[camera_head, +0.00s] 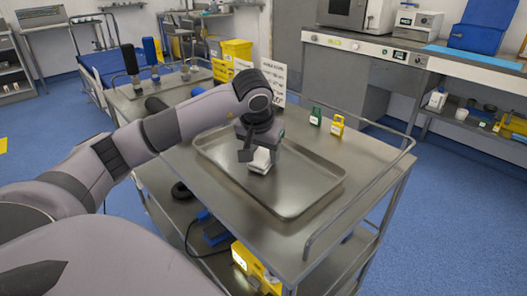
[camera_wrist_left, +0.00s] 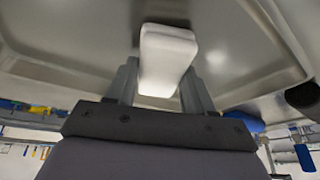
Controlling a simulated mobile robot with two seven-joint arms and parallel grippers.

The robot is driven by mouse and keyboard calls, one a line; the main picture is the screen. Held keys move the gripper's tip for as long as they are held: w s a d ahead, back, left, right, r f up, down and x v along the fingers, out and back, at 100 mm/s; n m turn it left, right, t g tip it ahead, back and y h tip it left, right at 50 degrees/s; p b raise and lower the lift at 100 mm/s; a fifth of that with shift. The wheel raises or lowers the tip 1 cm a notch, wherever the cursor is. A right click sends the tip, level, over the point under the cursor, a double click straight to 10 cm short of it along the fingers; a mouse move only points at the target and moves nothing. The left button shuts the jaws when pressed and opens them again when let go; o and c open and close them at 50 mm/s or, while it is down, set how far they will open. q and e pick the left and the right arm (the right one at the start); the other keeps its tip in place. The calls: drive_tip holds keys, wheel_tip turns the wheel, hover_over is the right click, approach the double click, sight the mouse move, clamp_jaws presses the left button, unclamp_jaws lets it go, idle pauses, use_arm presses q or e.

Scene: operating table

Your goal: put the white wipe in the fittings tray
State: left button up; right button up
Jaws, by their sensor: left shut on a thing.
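The white wipe (camera_head: 261,161) is a small white block. My left gripper (camera_head: 256,150) is shut on it and points down over the left part of a shallow steel tray (camera_head: 310,203). In the left wrist view the wipe (camera_wrist_left: 165,58) sits between the two fingers, with the tray's grey floor (camera_wrist_left: 235,50) beyond it. I cannot tell whether the wipe touches the tray floor. The rest of the tray looks empty. My right gripper is not in view.
The tray lies on a steel trolley (camera_head: 375,160) with a raised rail (camera_head: 375,195). A green tag (camera_head: 315,117) and a yellow tag (camera_head: 338,125) stand behind the tray. A white text sign (camera_head: 273,80) stands at the back. Yellow gear (camera_head: 255,270) is on the lower shelf.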

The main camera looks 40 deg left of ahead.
use_arm(q)
drive_tip(key=o, duration=1)
drive_tip(key=p+v, duration=0.1)
drive_tip(key=v, duration=1.1)
